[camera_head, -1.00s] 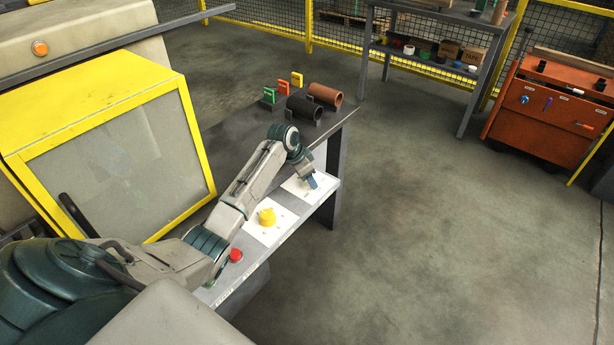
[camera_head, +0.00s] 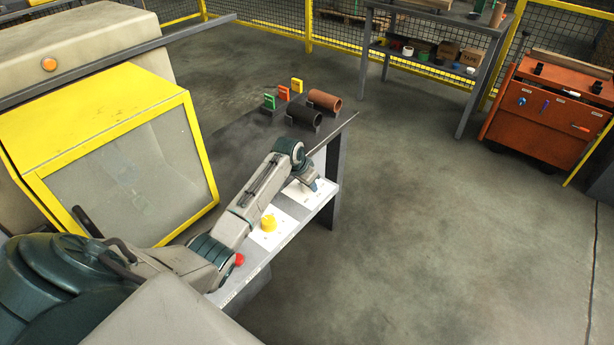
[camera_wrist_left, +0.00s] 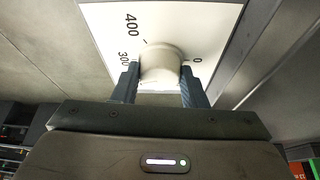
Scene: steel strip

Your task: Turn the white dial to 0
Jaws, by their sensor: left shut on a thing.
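The white dial (camera_wrist_left: 160,65) sits on a white scale plate (camera_wrist_left: 185,20) in the left wrist view. Printed marks 400, 300 and 0 show around it; the other marks and any pointer on the dial are hidden or too small to read. My left gripper (camera_wrist_left: 160,82) is shut on the dial, one finger on each side of it. In the head view my left gripper (camera_head: 313,184) is at the far white plate (camera_head: 298,194) on the grey panel, and the dial is hidden by the gripper there. My right gripper is in neither view.
A yellow dial (camera_head: 268,223) on its own white plate and a red button (camera_head: 239,259) sit nearer on the same panel. Behind my arm are a black cylinder (camera_head: 303,112), a brown cylinder (camera_head: 324,99) and coloured blocks. A yellow-framed machine door (camera_head: 120,165) stands left. Open floor lies right.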

